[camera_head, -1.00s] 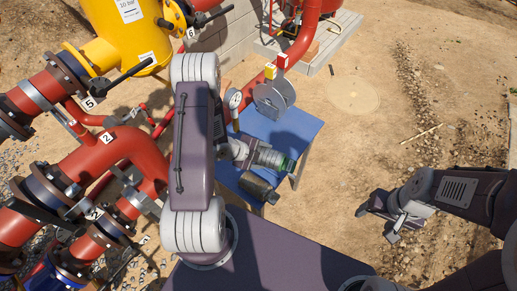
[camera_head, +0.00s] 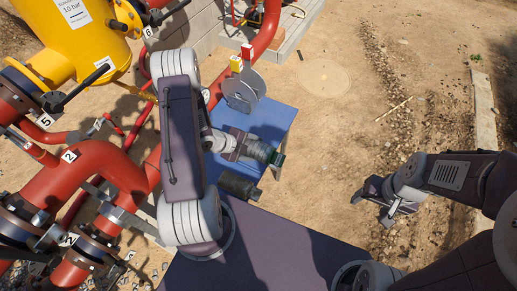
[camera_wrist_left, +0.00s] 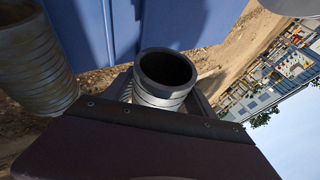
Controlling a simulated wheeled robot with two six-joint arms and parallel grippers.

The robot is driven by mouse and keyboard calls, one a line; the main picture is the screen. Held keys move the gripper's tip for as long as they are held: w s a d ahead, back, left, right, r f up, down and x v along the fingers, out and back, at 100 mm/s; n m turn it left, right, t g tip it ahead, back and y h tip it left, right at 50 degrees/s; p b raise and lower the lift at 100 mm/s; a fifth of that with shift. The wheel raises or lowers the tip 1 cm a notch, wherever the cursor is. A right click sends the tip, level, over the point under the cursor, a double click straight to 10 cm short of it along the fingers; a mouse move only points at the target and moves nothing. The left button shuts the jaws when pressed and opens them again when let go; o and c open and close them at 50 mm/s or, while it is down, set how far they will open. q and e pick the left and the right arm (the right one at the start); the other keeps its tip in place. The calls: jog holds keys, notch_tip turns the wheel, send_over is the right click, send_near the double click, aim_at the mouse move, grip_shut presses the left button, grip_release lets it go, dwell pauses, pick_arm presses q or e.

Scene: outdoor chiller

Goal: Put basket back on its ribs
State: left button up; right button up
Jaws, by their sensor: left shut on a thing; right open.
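My left gripper (camera_head: 244,150) is shut on a grey ribbed cylinder (camera_head: 262,152) with a dark green end, which looks like the basket. It is held over the blue table (camera_head: 270,116), roughly lying on its side in the head view. In the left wrist view, the cylinder's open black collar (camera_wrist_left: 168,68) shows between my gripper's fingers (camera_wrist_left: 160,95). A second, darker cylinder (camera_head: 238,186) lies near the table's front edge, and it shows ribbed at the left of the wrist view (camera_wrist_left: 32,60). My right gripper (camera_head: 384,204) is open and empty above the ground.
A grey disc-shaped part (camera_head: 243,90) with red and yellow tags stands at the table's back. Red pipes (camera_head: 105,165) with numbered tags and a yellow vessel (camera_head: 70,35) fill the left. The sandy ground (camera_head: 340,130) to the right of the table is open.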

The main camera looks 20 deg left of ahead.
pick_arm(q)
jog(key=a+f+b, duration=0.1)
jog(key=a+f, duration=0.1)
jog(key=a, duration=0.1)
jog(key=shift+f, duration=0.35)
jog(key=shift+f+b, duration=0.75)
jog(key=shift+w+f+b, duration=0.1)
jog(key=shift+f+b, duration=0.4)
jog(key=shift+f, duration=0.1)
jog(key=o, duration=1.7)
jog(key=shift+d, duration=0.1)
